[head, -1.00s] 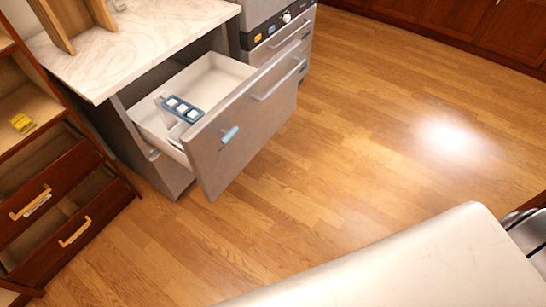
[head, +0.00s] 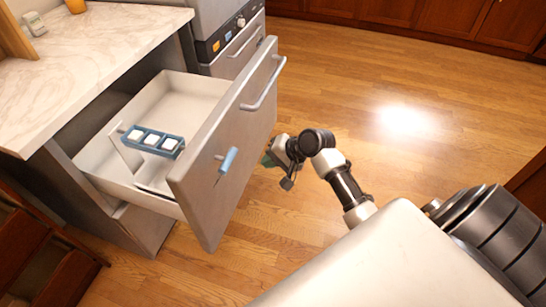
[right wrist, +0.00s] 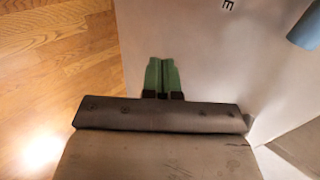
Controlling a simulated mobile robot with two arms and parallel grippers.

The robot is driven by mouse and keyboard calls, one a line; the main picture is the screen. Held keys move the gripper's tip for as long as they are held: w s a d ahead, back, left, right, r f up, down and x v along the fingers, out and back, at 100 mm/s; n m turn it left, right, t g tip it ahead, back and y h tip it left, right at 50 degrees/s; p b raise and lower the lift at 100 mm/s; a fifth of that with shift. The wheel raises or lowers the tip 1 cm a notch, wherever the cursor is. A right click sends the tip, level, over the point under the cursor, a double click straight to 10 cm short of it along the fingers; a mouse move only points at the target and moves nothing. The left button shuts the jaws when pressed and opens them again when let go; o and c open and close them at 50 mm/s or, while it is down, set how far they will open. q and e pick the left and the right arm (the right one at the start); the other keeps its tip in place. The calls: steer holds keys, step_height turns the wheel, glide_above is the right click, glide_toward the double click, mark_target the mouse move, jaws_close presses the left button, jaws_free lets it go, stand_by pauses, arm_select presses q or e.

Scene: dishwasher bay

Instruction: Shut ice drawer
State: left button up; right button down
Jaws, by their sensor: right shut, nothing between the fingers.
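The ice drawer (head: 248,115) is pulled well out from under the counter, its grey front facing me with a long bar handle (head: 266,86). A blue tray with white cubes (head: 152,141) sits inside it, on the left. My right gripper (head: 268,160) is just in front of the drawer front, near its right end. In the right wrist view its green fingers (right wrist: 161,76) are shut together, empty, against the pale drawer front (right wrist: 200,55); I cannot tell whether they touch it. My left gripper is not in view.
A light-blue piece (head: 228,160) sticks out from the drawer front. A marble counter (head: 100,50) is above the drawer, and a grey appliance (head: 236,45) stands beyond it. Open wooden drawers are at lower left. The wooden floor (head: 340,85) to the right is clear.

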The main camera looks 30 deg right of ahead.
mark_target(236, 165)
steer(key=w+a+f, duration=0.2)
steer(key=w, duration=0.1)
steer(key=w+a+f+b, duration=0.1)
steer(key=w+a, duration=0.1)
steer(key=shift+w+a+f, duration=0.1)
steer(key=shift+w+f, duration=0.1)
steer(key=shift+f, duration=0.15)
steer(key=shift+w+a, duration=0.3)
steer(key=shift+w, duration=0.1)
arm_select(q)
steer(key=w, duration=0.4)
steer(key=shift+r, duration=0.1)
